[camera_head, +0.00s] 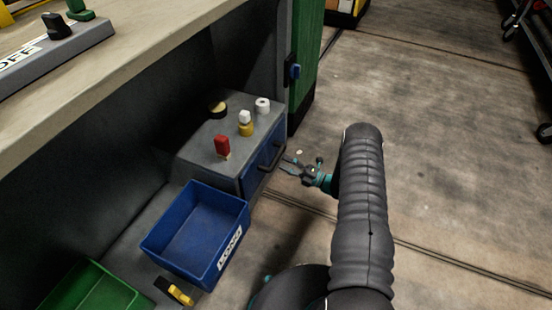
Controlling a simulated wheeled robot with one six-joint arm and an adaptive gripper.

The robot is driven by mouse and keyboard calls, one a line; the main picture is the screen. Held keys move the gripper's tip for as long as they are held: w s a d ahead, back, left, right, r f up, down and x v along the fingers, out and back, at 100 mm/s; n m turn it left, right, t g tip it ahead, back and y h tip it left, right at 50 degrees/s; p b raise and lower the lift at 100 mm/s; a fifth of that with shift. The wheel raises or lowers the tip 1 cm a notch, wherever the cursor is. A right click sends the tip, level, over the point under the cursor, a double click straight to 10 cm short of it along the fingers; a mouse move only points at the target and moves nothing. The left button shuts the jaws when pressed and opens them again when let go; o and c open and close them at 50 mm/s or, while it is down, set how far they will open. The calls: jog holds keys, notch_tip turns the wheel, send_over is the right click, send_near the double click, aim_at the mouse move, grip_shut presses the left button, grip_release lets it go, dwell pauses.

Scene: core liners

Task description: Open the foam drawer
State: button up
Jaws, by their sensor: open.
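The foam drawer is most likely the blue-fronted drawer (253,174) in the grey cabinet (198,148) under the workbench. Its front looks flush with the cabinet, and a dark bar handle (270,160) stands out from it. No label on it can be read from here. My gripper (285,167) is open, just right of the handle, with its fingers pointing left toward it. The fingertips look very close to the handle; I cannot tell whether they touch it. Nothing is seen between the fingers.
A labelled blue bin (158,243) and green bin (72,304) sit nearer. A green panel (308,60) stands behind.

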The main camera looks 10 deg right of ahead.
aim_at(276, 159)
jog(key=shift+x, duration=2.4)
grip_shut()
